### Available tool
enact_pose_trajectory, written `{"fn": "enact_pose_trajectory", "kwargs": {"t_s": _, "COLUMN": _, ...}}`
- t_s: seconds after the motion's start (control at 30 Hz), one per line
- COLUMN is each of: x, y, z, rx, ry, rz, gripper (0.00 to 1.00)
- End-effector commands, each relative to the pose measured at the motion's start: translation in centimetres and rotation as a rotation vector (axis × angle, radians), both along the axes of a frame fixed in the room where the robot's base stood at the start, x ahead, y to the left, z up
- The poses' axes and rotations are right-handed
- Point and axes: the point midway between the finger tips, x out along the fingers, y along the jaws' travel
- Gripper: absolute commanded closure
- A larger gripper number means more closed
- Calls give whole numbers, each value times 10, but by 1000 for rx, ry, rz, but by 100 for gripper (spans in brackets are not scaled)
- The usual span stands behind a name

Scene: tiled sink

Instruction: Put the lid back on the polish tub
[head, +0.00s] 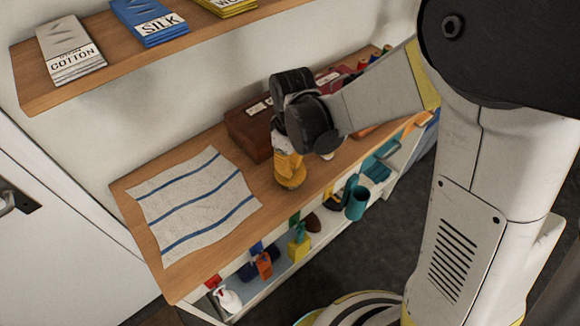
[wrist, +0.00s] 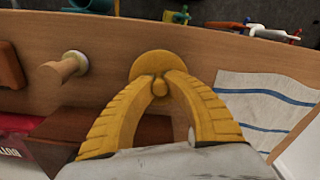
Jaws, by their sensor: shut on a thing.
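My gripper (wrist: 160,88) has yellow ribbed fingers closed on the small knob of a round yellow-orange lid (wrist: 155,63) in the wrist view. The lid's disc shows beyond the fingertips, over the wooden worktop. In the head view, my gripper (head: 288,165) points down near the worktop's front edge, right of the striped cloth. Yellow shapes bunch together at its tip, and I cannot separate lid from fingers there. I cannot make out the polish tub; whether it is under the lid is hidden.
A striped cloth (head: 195,205) lies flat on the worktop (head: 262,190), left of my gripper. A brown box (head: 250,128) stands behind. A wooden-handled object (wrist: 66,68) with a pale round end is left in the wrist view. A shelf of packets (head: 110,58) hangs above.

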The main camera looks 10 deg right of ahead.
Motion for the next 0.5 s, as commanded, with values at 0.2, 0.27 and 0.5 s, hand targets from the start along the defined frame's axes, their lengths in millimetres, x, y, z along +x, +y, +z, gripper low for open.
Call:
{"fn": "enact_pose_trajectory", "kwargs": {"t_s": 0.2, "x": 0, "y": 0, "z": 0, "rx": 0, "ry": 0, "rz": 0, "gripper": 100}}
{"fn": "enact_pose_trajectory", "kwargs": {"t_s": 0.27, "x": 0, "y": 0, "z": 0, "rx": 0, "ry": 0, "rz": 0, "gripper": 100}}
{"fn": "enact_pose_trajectory", "kwargs": {"t_s": 0.5, "x": 0, "y": 0, "z": 0, "rx": 0, "ry": 0, "rz": 0, "gripper": 62}}
